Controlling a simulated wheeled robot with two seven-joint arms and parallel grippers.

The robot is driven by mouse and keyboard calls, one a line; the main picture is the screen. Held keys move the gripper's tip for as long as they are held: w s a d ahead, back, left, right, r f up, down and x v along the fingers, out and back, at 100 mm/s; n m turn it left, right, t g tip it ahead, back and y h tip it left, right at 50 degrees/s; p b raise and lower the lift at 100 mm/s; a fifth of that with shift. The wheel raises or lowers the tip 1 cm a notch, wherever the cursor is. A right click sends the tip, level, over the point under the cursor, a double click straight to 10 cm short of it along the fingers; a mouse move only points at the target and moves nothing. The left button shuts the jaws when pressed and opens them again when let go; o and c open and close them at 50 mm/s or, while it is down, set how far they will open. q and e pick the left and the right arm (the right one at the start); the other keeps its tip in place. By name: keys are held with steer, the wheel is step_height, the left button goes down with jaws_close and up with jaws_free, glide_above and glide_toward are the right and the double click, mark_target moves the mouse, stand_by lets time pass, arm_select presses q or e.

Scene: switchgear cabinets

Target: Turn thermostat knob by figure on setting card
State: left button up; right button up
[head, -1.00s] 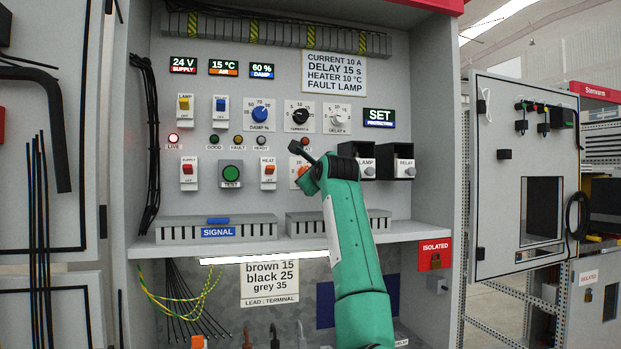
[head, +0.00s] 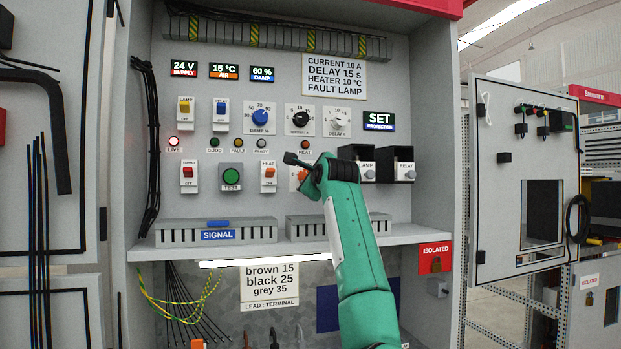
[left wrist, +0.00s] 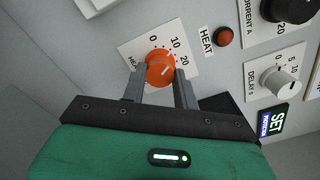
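The orange thermostat knob (left wrist: 160,70) is in the left wrist view, on a white plate marked 0, 10, 20. Its pale mark points up and right, roughly toward the 10–20 side; I cannot read it exactly. My left gripper (left wrist: 160,82) has one finger on each side of the knob, with the fingertips beside it and no clear grip. My right gripper is out of view.
The red heat lamp (head: 305,145) is just above the knob. The current knob (head: 299,118) and delay knob (head: 337,119) are higher up. The orange heat switch (head: 268,173) is to the left, and black relay boxes (head: 403,166) are to the right. A slotted duct (head: 313,225) runs below.

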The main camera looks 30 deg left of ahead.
arm_select(q)
steer(key=o, duration=0.4)
steer(key=shift+o, duration=0.2)
steer(key=b+v, duration=0.7)
steer(key=v, duration=0.6)
steer(key=shift+s+d+b, duration=0.15)
steer(key=shift+s+b, duration=0.05)
steer(key=shift+b, duration=0.15)
steer(key=shift+d, duration=0.1)
steer(key=shift+f, duration=0.1)
